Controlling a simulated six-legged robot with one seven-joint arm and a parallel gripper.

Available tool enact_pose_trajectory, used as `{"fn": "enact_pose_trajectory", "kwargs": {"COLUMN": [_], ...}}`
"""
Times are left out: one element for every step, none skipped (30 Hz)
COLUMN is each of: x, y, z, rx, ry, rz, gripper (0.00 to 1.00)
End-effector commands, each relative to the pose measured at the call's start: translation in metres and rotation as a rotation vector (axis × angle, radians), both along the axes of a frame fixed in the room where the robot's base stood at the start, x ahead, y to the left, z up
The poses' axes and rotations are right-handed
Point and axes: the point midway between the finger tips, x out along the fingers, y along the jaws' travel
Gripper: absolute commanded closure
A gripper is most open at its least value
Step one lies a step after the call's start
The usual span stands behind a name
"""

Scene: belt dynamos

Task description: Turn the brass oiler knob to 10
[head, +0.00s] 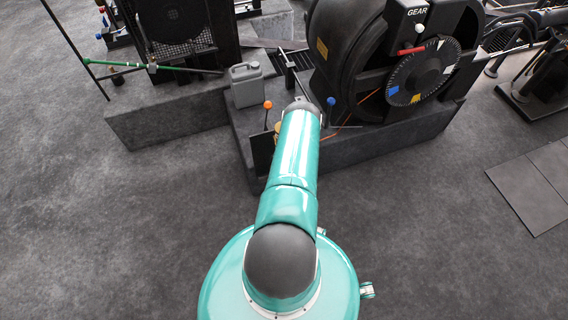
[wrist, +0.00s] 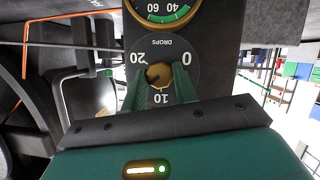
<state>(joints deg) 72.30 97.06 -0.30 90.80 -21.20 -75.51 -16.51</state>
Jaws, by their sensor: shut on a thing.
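The brass oiler knob (wrist: 158,72) is in the upper middle of the wrist view, on a dark panel. Its dial (wrist: 192,75) is lettered DROPS and appears upside down, with 20 at the left, 10 at the bottom and 0 at the right. My gripper (wrist: 160,79) has its two green fingers on either side of the knob and is shut on it. The fingers cover part of the dial. I cannot tell exactly which mark the knob points to. In the head view my arm hides the gripper and the knob.
A round gauge (wrist: 163,10) adjoins the dial. In the head view an orange-topped lever (head: 267,105) and a blue-topped lever (head: 331,101) stand close beside my arm. A grey can (head: 245,86) stands left, and a GEAR machine (head: 345,45) right. The floor at left is clear.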

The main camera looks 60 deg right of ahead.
Motion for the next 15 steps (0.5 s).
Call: {"fn": "enact_pose_trajectory", "kwargs": {"x": [0.0014,0.001,0.0015,0.0015,0.0018,0.0018,0.0022,0.0023,0.002,0.0024,0.0023,0.0026,0.0026,0.0028,0.0029], "y": [0.0026,0.0025,0.0028,0.0028,0.0029,0.003,0.0032,0.0034,0.0035,0.0037,0.0037,0.0037,0.0038,0.0042,0.0046], "z": [-0.0006,-0.0009,-0.0009,-0.0007,-0.0008,-0.001,-0.001,-0.0012,-0.0016,-0.0018,-0.0017,-0.0017,-0.0019,-0.0022,-0.0024], "rx": [-0.031,-0.052,-0.079,-0.099,-0.12,-0.147,-0.168,-0.188,-0.215,-0.235,-0.256,-0.283,-0.303,-0.322,-0.349], "ry": [0.033,0.055,0.081,0.1,0.122,0.149,0.168,0.188,0.217,0.235,0.256,0.282,0.303,0.323,0.349], "rz": [0.006,0.005,0.006,0.004,0.006,0.006,0.005,0.005,0.006,0.006,0.005,0.005,0.006,0.006,0.005], "gripper": [0.94,0.94,0.94,0.94,0.94,0.94,0.94,0.94,0.94,0.94,0.94,0.94,0.94,0.94,0.94]}}
